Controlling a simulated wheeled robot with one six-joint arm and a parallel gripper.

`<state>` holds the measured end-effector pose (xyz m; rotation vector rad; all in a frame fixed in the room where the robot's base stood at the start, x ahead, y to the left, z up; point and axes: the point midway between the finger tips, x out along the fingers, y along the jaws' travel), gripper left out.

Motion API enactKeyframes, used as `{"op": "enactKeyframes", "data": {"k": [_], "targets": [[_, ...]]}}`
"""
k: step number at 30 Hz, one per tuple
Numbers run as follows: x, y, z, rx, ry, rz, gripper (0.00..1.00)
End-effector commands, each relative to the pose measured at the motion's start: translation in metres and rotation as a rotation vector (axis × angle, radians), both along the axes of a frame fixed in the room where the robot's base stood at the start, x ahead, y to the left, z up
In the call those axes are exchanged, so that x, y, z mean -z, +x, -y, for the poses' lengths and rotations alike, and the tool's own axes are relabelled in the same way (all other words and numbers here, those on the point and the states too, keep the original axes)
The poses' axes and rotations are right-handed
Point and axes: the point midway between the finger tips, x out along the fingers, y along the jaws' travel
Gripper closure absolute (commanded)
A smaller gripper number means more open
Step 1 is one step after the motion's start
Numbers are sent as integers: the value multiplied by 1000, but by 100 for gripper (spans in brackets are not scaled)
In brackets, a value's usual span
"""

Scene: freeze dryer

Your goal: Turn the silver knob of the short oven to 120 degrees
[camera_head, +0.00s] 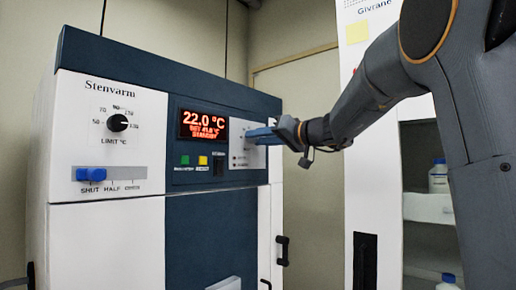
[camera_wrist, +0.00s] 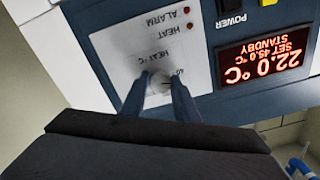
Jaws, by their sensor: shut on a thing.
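The short oven (camera_head: 105,215), marked Stenvarm, stands at the left with a white and dark blue front. Its silver knob (camera_wrist: 159,82) shows in the wrist view on a white panel (camera_wrist: 115,45) lettered HEAT °C. My gripper (camera_wrist: 158,92) is shut on the knob, one blue finger on each side of it. In the head view my gripper (camera_head: 262,135) reaches in from the right to that panel, and its fingers hide the knob. The oven's red display (camera_head: 203,125) reads 22.0 °C and STANDBY, with a smaller SET line between. The knob's pointer angle is not clear.
A black LIMIT knob (camera_head: 117,123) and a blue slider (camera_head: 91,174) sit on the oven's left panel. Green (camera_head: 185,160) and yellow (camera_head: 203,160) buttons lie under the display. A tall white cabinet (camera_head: 362,130) marked Givrane stands at the right, with bottles (camera_head: 438,178) on its shelves.

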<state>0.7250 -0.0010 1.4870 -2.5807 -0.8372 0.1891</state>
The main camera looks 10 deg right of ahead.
Motion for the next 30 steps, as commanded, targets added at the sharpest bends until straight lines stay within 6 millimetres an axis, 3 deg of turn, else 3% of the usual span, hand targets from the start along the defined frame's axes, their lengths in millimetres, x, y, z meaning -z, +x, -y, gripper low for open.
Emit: {"op": "enactKeyframes", "data": {"k": [30], "targets": [[0, 0, 0, 1, 778, -566, 95]]}}
